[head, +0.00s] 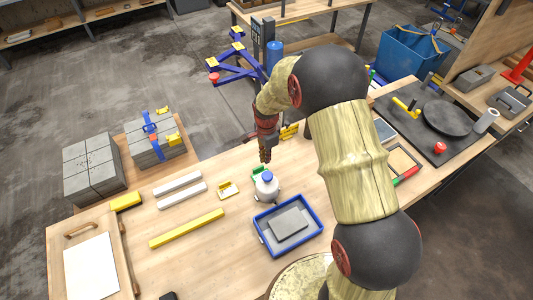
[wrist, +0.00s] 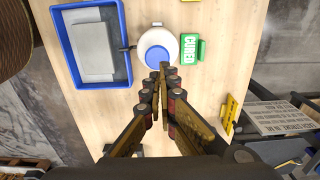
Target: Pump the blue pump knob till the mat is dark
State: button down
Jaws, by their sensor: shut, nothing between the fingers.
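The white pump bottle (head: 266,190) stands upright on the wooden table, with its blue pump knob (head: 266,176) on top. In the wrist view the blue knob (wrist: 158,56) shows from above, just beyond my fingertips. The mat (head: 289,223) is a plain grey rectangle lying in a blue tray (head: 262,234) beside the bottle; the mat also shows in the wrist view (wrist: 93,45). My gripper (head: 265,158) is shut and empty, pointing down above the bottle. Its fingertips (wrist: 163,70) appear close to the knob; I cannot tell whether they touch it.
A green block marked "CURED" (wrist: 193,48) stands right beside the bottle. A red-handled trowel (head: 406,175) lies at right. The table between bottle and bars has free room.

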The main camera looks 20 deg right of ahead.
aim_at(267, 174)
notch_tip(267, 174, down, 9)
jog(key=shift+p, duration=0.55)
jog(key=shift+f+b, duration=1.15)
jog(key=shift+f, duration=0.25)
jog(key=shift+r, duration=0.45)
notch_tip(267, 174, up, 13)
jog(key=shift+r+p, duration=0.2)
jog(key=shift+p, duration=0.15)
jog(key=shift+f, duration=0.1)
